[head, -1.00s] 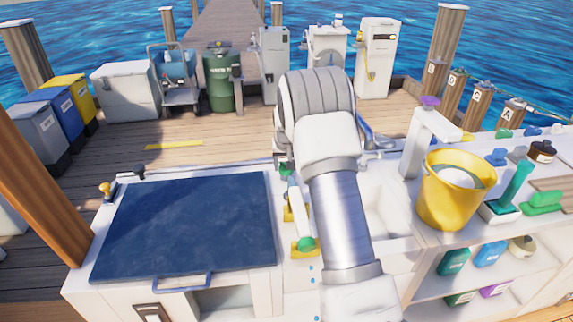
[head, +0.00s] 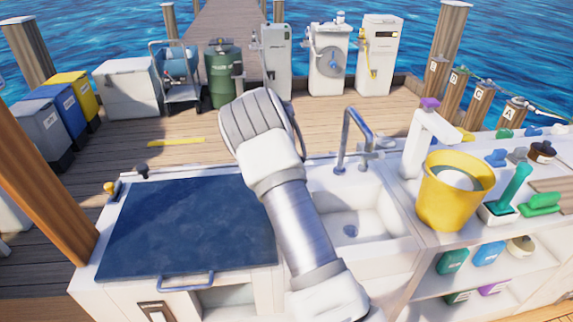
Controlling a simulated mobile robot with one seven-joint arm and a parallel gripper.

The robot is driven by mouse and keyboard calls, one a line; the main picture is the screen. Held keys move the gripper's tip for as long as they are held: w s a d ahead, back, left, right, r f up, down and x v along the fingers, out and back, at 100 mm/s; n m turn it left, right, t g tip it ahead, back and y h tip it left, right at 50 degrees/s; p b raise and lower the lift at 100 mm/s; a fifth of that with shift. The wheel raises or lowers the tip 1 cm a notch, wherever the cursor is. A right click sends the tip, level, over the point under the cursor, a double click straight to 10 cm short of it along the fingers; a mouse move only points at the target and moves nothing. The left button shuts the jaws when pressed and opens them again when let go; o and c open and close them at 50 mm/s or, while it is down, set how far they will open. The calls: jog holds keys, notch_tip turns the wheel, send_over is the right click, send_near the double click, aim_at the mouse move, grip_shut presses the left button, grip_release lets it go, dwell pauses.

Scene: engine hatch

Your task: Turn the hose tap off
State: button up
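A grey metal tap (head: 351,135) with a curved spout stands at the back of the white sink (head: 385,235). Fittings (head: 376,154) show at its base, but I cannot tell which is a handle or whether it is on. No water stream is clear to see. I cannot tell for sure which fitting is the hose tap. My arm rises across the middle, left of the sink, and its bulky grey-and-white joint is in front of the deck. My gripper's fingers do not show; the arm hides whatever is behind it.
A dark blue hatch lid (head: 190,225) with a front handle lies left of my arm. Dispensers (head: 328,60) stand at the back of the deck.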

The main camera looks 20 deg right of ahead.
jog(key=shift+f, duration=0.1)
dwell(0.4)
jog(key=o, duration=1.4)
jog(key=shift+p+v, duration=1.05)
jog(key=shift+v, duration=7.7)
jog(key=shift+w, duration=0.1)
